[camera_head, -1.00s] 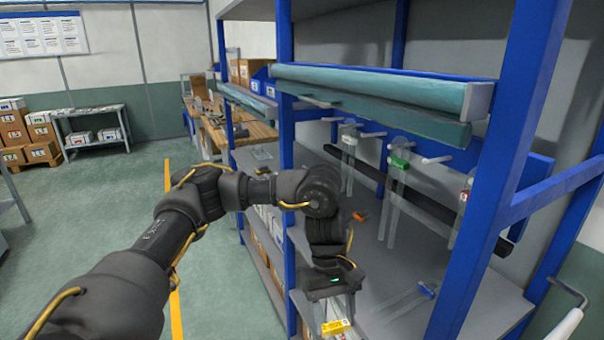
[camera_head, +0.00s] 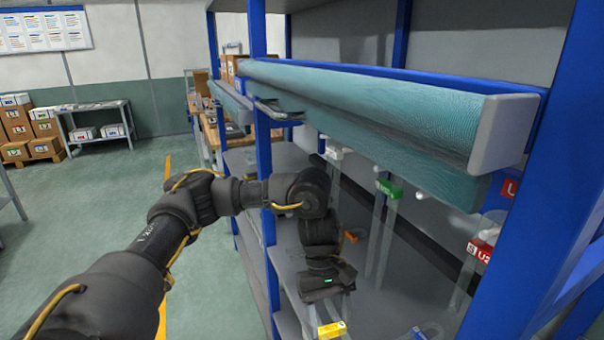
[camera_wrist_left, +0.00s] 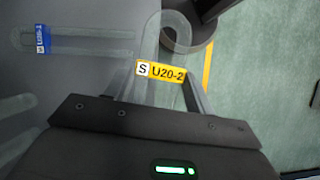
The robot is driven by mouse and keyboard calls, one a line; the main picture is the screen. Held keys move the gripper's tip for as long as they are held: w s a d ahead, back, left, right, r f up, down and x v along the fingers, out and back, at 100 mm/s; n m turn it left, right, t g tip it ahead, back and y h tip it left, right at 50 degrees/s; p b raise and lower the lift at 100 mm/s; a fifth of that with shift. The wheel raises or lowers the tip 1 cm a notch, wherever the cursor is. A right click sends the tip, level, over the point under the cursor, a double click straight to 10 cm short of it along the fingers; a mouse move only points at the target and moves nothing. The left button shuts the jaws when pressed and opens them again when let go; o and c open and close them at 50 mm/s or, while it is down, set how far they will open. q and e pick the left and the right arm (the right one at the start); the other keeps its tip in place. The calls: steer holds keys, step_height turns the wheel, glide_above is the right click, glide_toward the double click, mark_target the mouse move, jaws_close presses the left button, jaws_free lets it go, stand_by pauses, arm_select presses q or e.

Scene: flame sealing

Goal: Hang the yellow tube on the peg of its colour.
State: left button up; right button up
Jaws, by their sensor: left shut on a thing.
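The yellow tube is clear, with a yellow U20-2 label (camera_wrist_left: 161,71) in the left wrist view. That label also shows at the bottom of the head view (camera_head: 331,330). My left gripper (camera_head: 324,316) is shut on this tube, pointing down in front of the shelf; the tube's lower part is out of the head view. On the rack, a white-labelled tube (camera_head: 334,154), a green-labelled tube (camera_head: 389,188) and a red-labelled tube (camera_head: 480,250) hang. A bare pale peg end (camera_head: 420,195) shows between green and red. I cannot make out a yellow peg mark. My right gripper is not in view.
Teal rolls (camera_head: 380,105) on the upper shelf overhang the pegs. A blue upright (camera_head: 540,170) stands at right and another (camera_head: 264,170) near my forearm. An orange label (camera_head: 351,237) and a blue-labelled tube (camera_wrist_left: 43,39) lie on the shelf. Open floor is at left.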

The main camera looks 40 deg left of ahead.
arm_select(q)
steer(key=shift+s+d+f+n+g+h+b, duration=0.15)
steer(key=shift+s+d+f+h+b, duration=0.15)
steer(key=shift+f, duration=0.2)
steer(key=shift+s+d+f+n+g+h+b, duration=0.15)
steer(key=shift+s+f+h, duration=0.25)
steer(key=shift+f, duration=0.1)
steer(key=w+n+h, duration=0.1)
steer(key=d+r+n+h+b, duration=0.1)
steer(key=shift+w+d+r+h+b, duration=0.15)
steer(key=shift+w+d+h+b, duration=0.15)
steer(key=shift+w+h, duration=0.1)
steer(key=w+a+r+n+t+b, duration=0.1)
steer(key=w+a+r+n+t, duration=0.1)
steer(key=a+r+n+t, duration=0.3)
steer(key=w+a+r+n+t+b, duration=0.1)
steer(key=a+r+n+t, duration=0.5)
steer(key=r, duration=0.7)
steer(key=w+a+r+n+t+h+b, duration=0.1)
steer(key=w+a+r+n+t, duration=0.1)
steer(key=a+r+n+t, duration=0.3)
step_height(320, 180, up, 4)
steer(key=n+t, duration=0.1)
steer(key=t, duration=0.3)
steer(key=shift+w+a+t, duration=0.15)
steer(key=shift+w+t, duration=0.15)
steer(key=shift+w, duration=0.05)
steer(key=shift+r, duration=0.1)
